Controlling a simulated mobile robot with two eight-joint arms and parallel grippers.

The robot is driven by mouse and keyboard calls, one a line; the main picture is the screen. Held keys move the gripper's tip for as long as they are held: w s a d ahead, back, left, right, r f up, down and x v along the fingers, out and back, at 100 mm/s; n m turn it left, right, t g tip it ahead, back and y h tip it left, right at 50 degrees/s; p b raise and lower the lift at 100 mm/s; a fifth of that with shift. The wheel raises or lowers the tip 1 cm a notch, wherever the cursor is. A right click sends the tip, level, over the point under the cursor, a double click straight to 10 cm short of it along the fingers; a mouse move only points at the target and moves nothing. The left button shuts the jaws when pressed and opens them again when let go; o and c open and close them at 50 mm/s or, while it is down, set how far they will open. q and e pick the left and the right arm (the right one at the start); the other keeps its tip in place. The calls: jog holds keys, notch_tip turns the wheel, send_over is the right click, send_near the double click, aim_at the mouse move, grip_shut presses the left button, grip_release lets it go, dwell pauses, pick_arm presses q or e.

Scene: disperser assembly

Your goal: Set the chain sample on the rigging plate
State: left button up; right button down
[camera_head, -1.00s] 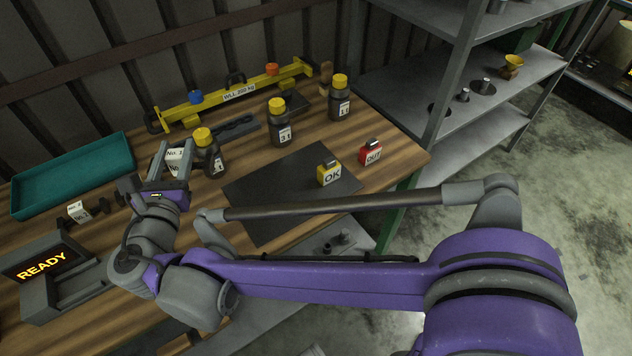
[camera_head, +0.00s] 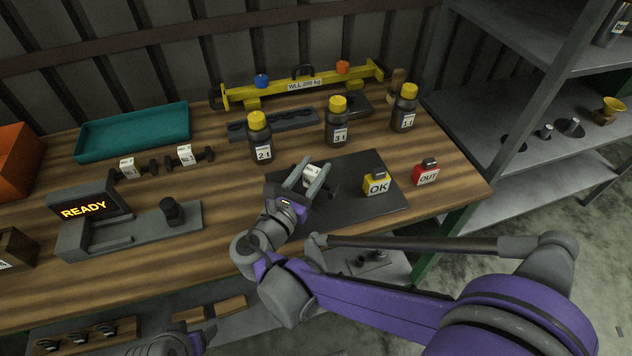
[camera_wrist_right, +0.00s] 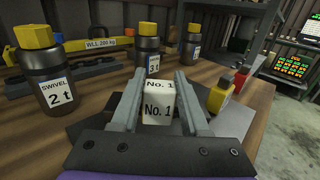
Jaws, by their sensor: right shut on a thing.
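My right gripper (camera_head: 306,182) is shut on a small sample with a white "No. 1" label block (camera_wrist_right: 159,103). A dark end of the sample (camera_head: 333,191) sticks out to the right of the fingers in the head view. The gripper and sample are over the left part of a flat dark plate (camera_head: 350,218), which I take as the rigging plate. I cannot tell whether the sample touches it. Two similar labelled samples, one (camera_head: 127,169) left of the other (camera_head: 186,155), lie on the wooden table. My left gripper's fingers are not visible.
A yellow OK block (camera_head: 377,186) stands on the plate's right part, with a red OUT block (camera_head: 426,173) nearby. Bottles marked 2 t (camera_head: 260,138), 3 t (camera_head: 337,122) and 1 t (camera_head: 405,108) stand behind. A READY device (camera_head: 170,225) is at left.

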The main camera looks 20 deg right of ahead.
jog(key=shift+f+b, duration=0.45)
jog(key=shift+f, duration=1.35)
jog(key=shift+f, duration=0.2)
jog(key=shift+c, duration=2)
grip_release()
jog(key=shift+r, duration=0.1)
